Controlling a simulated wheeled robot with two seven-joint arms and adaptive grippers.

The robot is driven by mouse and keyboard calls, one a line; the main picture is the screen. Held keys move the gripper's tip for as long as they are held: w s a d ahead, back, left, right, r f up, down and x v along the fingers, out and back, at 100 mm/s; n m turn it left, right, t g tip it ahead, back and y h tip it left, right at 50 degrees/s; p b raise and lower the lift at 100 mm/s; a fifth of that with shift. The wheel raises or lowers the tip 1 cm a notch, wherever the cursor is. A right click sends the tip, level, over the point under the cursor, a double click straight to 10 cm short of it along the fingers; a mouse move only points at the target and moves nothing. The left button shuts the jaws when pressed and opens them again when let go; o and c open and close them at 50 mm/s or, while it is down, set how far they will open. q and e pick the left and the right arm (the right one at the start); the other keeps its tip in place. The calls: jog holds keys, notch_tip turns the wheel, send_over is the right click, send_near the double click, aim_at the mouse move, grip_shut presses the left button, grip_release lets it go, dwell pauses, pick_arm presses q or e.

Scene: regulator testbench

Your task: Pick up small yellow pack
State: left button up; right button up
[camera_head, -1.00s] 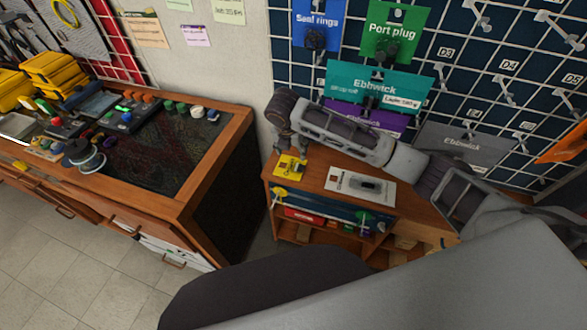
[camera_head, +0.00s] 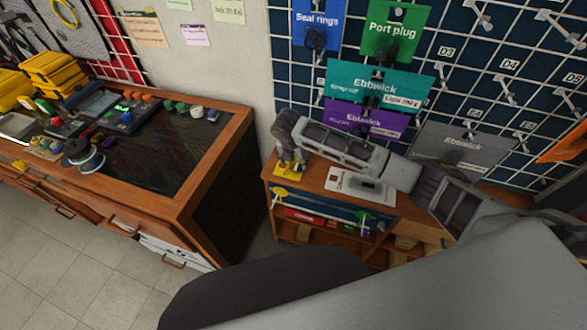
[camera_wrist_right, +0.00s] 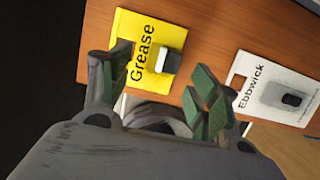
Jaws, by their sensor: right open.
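The small yellow pack (camera_wrist_right: 135,75) lies flat on the wooden bench top, marked "Grease", with a white and black piece on it. In the head view the yellow pack (camera_head: 284,173) shows partly beneath my right gripper (camera_head: 290,165). In the right wrist view my right gripper (camera_wrist_right: 160,95) is open, with green-padded fingers. One finger overlaps the pack's left part and the other is right of the pack, over the bench. Nothing is held. My left gripper is not in view.
A white "Ebbwick" pack (camera_wrist_right: 268,95) lies right of the yellow pack on the small bench (camera_head: 310,185). Hanging packs, including a purple one (camera_head: 362,120), are on the grid wall behind my right arm. A dark-topped workbench (camera_head: 150,150) stands to the left.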

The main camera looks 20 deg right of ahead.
aim_at(297, 165)
jog(key=shift+f, duration=0.15)
jog(key=shift+x, duration=2.5)
jog(key=shift+d, duration=0.1)
jog(key=shift+c, duration=0.2)
jog(key=c, duration=1.1)
jog(key=shift+r, duration=5.05)
